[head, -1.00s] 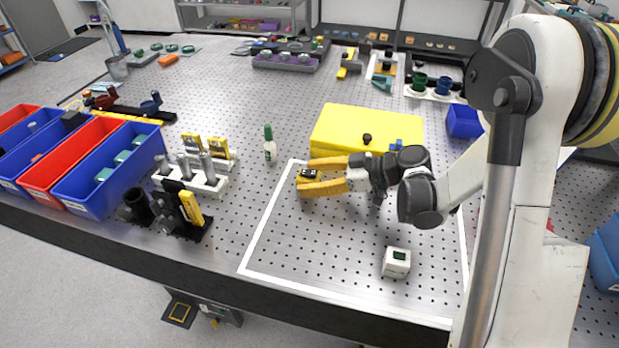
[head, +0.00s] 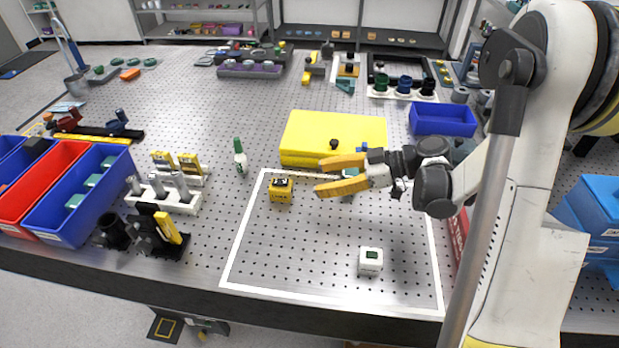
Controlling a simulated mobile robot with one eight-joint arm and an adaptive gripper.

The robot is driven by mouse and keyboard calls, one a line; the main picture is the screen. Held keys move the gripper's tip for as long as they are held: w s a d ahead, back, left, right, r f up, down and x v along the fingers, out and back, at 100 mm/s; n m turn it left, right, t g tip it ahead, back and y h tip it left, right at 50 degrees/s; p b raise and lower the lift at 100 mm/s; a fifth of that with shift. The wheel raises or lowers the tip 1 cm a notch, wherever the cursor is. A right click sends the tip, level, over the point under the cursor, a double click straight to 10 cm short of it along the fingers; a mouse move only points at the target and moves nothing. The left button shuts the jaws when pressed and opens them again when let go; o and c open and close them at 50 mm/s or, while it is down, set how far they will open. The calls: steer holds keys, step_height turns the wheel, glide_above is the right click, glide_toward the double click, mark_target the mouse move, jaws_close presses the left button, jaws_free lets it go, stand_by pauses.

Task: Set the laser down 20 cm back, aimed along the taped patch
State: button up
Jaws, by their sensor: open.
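The laser looks to be the small yellow box with a black top (head: 281,190), resting on the perforated table inside the far left corner of the white taped patch (head: 232,250). My gripper (head: 328,176) is open and empty, its two yellow fingers pointing left toward the yellow box. It is to the right of the box, with a clear gap between them. A small white box with a dark green screen (head: 370,262) stands inside the taped patch, near its front right. Which way the laser's beam faces is too small to tell.
A large yellow case (head: 335,130) lies just behind the patch. A green-capped bottle (head: 240,158) stands to its left. Optic mounts (head: 165,195) and bins (head: 85,195) fill the left side, and a blue bin (head: 443,120) stands back right. The patch's middle is clear.

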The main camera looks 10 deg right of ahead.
steer(key=s+r+m+t+h, duration=0.1)
steer(key=s+r+m+h, duration=0.3)
steer(key=s+m+h, duration=0.2)
steer(key=s+d+r+m+t+h, duration=0.1)
steer(key=s+r+m+h, duration=0.3)
steer(key=s, duration=0.6)
steer(key=m+h, duration=0.2)
steer(key=m, duration=0.1)
steer(key=shift+s+d+m, duration=0.3)
steer(key=shift+s, duration=0.1)
